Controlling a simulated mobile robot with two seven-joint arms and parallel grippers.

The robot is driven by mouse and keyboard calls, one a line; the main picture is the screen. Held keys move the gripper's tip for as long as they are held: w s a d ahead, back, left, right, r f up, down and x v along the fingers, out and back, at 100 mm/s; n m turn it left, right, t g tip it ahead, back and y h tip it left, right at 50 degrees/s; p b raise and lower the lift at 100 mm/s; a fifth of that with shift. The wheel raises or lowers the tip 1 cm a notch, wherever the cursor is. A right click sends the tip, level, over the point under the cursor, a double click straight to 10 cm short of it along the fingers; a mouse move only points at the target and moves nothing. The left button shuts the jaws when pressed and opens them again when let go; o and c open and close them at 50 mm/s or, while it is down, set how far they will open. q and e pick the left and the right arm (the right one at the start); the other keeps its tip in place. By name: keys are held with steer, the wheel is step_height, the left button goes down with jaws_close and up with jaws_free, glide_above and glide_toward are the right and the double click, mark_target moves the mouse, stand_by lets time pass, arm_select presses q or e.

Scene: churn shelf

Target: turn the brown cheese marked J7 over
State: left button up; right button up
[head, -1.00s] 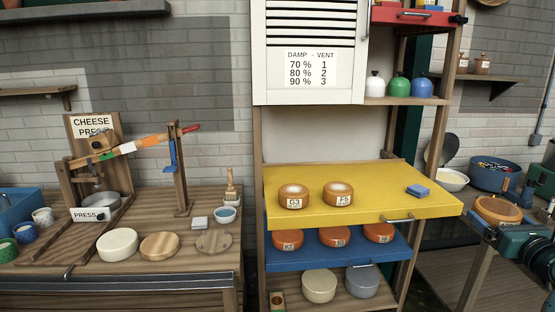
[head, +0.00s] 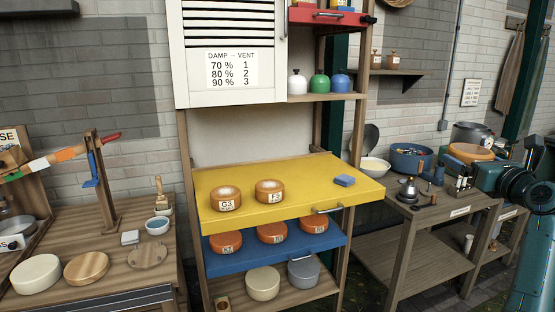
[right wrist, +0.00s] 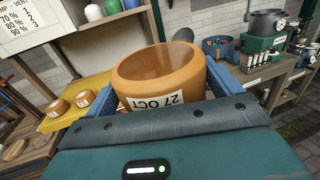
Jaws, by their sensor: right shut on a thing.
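A round brown cheese (right wrist: 158,72) sits between the two blue fingers of my right gripper (right wrist: 165,80), which is shut on it. Its side label reads 27 OCT; no J7 mark shows. In the head view the held cheese (head: 471,152) is at the right, in front of the dark green right arm, overlapping the view of the worktable. Two brown cheeses, one marked G3 (head: 226,194) and one with an unclear mark (head: 268,188), stand on the yellow shelf (head: 290,208). My left gripper is not in view.
Several more brown cheeses stand on the blue shelf (head: 335,240), their marks too small to read. A blue block (head: 344,180) lies on the yellow shelf's right part, which is otherwise clear. A dark bell-shaped object (head: 408,190) and a blue bowl (head: 411,158) stand at the right.

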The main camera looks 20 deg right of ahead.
steer(key=s+a+f+n+y, duration=0.2)
steer(key=s+a+f+y, duration=0.2)
steer(key=a, duration=0.9)
steer(key=s+a+f+n+g+y, duration=0.1)
steer(key=s+a+f+n+y, duration=0.2)
steer(key=a+f, duration=0.5)
steer(key=s+a+f+n+y, duration=0.3)
steer(key=s+a+f+y, duration=0.2)
steer(key=a, duration=1.4)
steer(key=shift+a+f+g, duration=0.3)
steer(key=shift+f+g, duration=0.1)
steer(key=shift+f, duration=0.65)
